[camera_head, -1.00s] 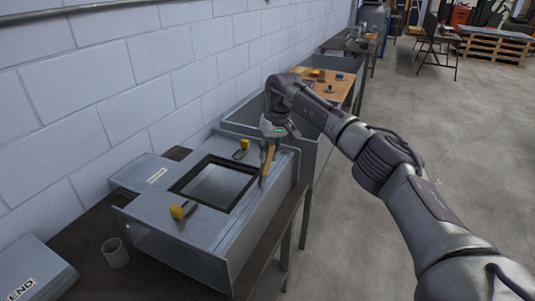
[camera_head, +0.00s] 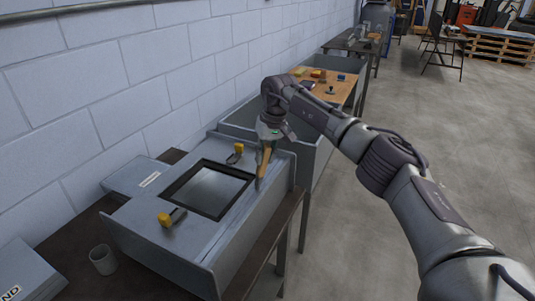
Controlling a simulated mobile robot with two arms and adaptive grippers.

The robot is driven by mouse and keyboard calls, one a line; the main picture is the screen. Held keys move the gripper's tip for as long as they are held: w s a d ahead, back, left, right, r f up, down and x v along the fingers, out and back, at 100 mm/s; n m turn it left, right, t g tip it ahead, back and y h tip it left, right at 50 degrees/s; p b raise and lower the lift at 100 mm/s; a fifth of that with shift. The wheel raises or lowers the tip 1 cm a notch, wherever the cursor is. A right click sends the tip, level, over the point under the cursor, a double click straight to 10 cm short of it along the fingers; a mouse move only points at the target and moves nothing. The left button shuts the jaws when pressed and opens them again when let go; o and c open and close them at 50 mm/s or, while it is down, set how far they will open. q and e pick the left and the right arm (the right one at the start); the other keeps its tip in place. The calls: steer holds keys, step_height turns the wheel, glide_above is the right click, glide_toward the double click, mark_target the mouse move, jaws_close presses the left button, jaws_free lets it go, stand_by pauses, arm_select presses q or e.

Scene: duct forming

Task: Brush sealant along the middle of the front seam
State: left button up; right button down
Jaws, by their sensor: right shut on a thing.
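The grey sheet-metal duct (camera_head: 226,231) lies on a dark bench, with a square black-framed opening in its top. My right gripper (camera_head: 268,143) is shut on a brush (camera_head: 263,164) with a tan handle, hanging tip down. The tip is at the duct's long top edge on the right, near its far end. I cannot tell whether it touches the seam. Two yellow-and-black clamps sit on the top, one at the near left (camera_head: 166,219) and one at the far side (camera_head: 236,152). My left gripper is out of view.
A grey cup (camera_head: 103,260) stands on the bench (camera_head: 75,238) left of the duct. Grey labelled boxes (camera_head: 140,178) lie by the wall. A grey bin (camera_head: 307,150) and a wooden-topped table (camera_head: 339,92) stand beyond. The floor at right is clear.

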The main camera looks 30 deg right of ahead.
steer(key=shift+w+d+f, duration=0.15)
steer(key=shift+d+f, duration=0.05)
steer(key=shift+d, duration=0.25)
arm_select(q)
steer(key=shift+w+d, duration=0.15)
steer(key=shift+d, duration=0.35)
arm_select(e)
steer(key=shift+a, duration=0.2)
arm_select(q)
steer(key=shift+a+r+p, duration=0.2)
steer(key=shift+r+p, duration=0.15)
steer(key=shift+p, duration=0.05)
arm_select(e)
steer(key=shift+w+d+r, duration=0.1)
steer(key=shift+w+d, duration=0.35)
steer(key=shift+d, duration=0.2)
steer(key=shift+w+d+r, duration=0.1)
steer(key=shift+w+d, duration=0.35)
steer(key=shift+d, duration=0.15)
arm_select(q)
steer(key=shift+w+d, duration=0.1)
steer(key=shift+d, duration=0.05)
